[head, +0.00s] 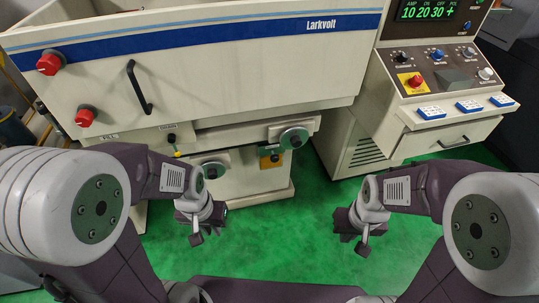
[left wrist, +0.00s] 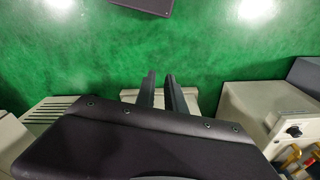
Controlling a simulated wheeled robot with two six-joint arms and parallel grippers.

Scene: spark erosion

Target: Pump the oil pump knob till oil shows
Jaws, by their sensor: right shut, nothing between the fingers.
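A small black knob on an orange plate (head: 270,160) sits low on the front of the cream machine, below a round handwheel; I cannot tell for sure that it is the oil pump knob. No oil can be made out. My left gripper (head: 200,232) hangs over the green floor in front of the machine, below and left of that plate, apart from it. In the left wrist view its two fingers (left wrist: 160,82) are a little apart with nothing between them. My right gripper (head: 353,243) hangs over the floor farther right, shut and empty.
Handwheels (head: 293,138) stick out from the machine front. Red knobs (head: 49,63) and a black bar handle (head: 139,88) are at upper left. A control console (head: 440,75) stands at right. The green floor (head: 290,225) between my grippers is clear.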

